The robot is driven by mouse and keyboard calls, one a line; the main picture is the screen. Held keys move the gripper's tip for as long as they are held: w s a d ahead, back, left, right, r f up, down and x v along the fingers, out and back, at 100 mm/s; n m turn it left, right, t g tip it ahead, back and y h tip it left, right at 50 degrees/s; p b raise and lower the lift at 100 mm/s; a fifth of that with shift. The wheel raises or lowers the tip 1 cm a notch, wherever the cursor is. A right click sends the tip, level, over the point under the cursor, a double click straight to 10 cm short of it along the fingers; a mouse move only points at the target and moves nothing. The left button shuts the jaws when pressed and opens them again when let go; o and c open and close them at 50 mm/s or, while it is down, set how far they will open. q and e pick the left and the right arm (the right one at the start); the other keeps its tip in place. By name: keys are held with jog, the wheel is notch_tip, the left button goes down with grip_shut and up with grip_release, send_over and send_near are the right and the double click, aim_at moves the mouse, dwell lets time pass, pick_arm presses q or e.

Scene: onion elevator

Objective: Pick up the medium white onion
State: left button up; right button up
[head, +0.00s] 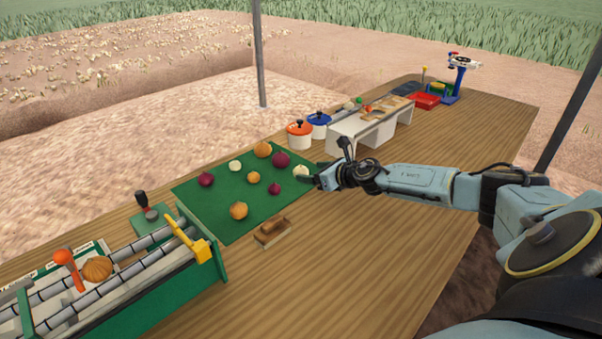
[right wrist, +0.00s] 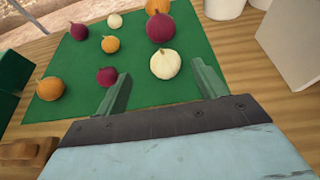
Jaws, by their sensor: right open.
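Two white onions lie on the green mat (head: 215,217). The larger white onion (head: 299,170) is at the mat's right side, close to my right gripper (head: 311,179). In the right wrist view this white onion (right wrist: 165,64) sits just ahead of the gap between the two fingertips (right wrist: 162,77). The smaller white onion (head: 235,165) is farther back and also shows in the wrist view (right wrist: 115,20). My right gripper is open and empty. My left gripper is out of view.
Several orange onions (head: 239,210) and purple onions (head: 281,159) share the mat. A wooden block (head: 272,232) lies at its front edge. Lidded pots (head: 299,136) and a white stand (head: 345,131) are behind. A roller conveyor (head: 130,275) is at left. The table's front right is clear.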

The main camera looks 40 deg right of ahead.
aim_at(305, 171)
jog(key=shift+w+f, duration=0.25)
jog(key=shift+w, duration=0.2)
jog(key=shift+w+d+f+b, duration=0.1)
jog(key=shift+w+f+b, duration=0.25)
jog(key=shift+w+b, duration=0.1)
jog(key=shift+b+x, duration=0.35)
jog(key=shift+x, duration=0.7)
jog(key=shift+w+d+f, duration=0.1)
jog(key=shift+w+f, duration=0.05)
jog(key=shift+w, duration=0.3)
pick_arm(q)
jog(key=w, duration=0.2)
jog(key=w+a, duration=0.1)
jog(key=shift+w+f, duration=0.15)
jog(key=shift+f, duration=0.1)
pick_arm(e)
jog(key=shift+c, duration=0.2)
jog(key=c, duration=1)
